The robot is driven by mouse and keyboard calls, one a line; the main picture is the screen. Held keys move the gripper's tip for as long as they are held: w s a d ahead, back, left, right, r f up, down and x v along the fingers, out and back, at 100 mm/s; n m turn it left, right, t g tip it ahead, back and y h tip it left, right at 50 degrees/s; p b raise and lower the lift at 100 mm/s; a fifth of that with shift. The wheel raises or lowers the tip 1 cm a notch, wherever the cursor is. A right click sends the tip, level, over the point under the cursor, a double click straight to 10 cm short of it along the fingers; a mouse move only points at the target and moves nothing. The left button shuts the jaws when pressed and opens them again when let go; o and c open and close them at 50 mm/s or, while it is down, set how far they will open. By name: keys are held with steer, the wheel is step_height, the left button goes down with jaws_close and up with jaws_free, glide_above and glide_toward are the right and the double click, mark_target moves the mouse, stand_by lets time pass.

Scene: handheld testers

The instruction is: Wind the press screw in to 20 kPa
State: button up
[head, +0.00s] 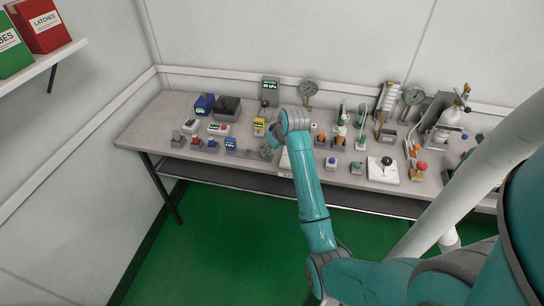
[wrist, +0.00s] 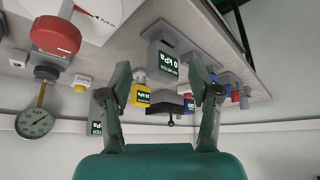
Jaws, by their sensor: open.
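My gripper (wrist: 163,82) is open, its two dark fingers apart and nothing held between them. A grey block tester (wrist: 168,62) with a dark display that appears to read 0 kPa shows between and beyond the fingertips in the wrist view. No finger clearly touches it. In the head view my gripper (head: 268,150) is low over the bench's front middle, partly hidden by my wrist. I cannot pick out the press screw with certainty. A dark upright display (head: 270,90) with small kPa text stands at the back; it also shows in the wrist view (wrist: 97,124).
A yellow tester (head: 259,127) stands close left of my wrist. A dial gauge (head: 309,88) stands at the back. A red-topped device (wrist: 56,36) is left in the wrist view. Several small devices crowd the bench (head: 143,137) on both sides. The bench's left end is clear.

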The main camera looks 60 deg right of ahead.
steer(key=shift+s+a+f, duration=0.1)
steer(key=shift+a+f, duration=0.65)
steer(key=shift+a, duration=0.1)
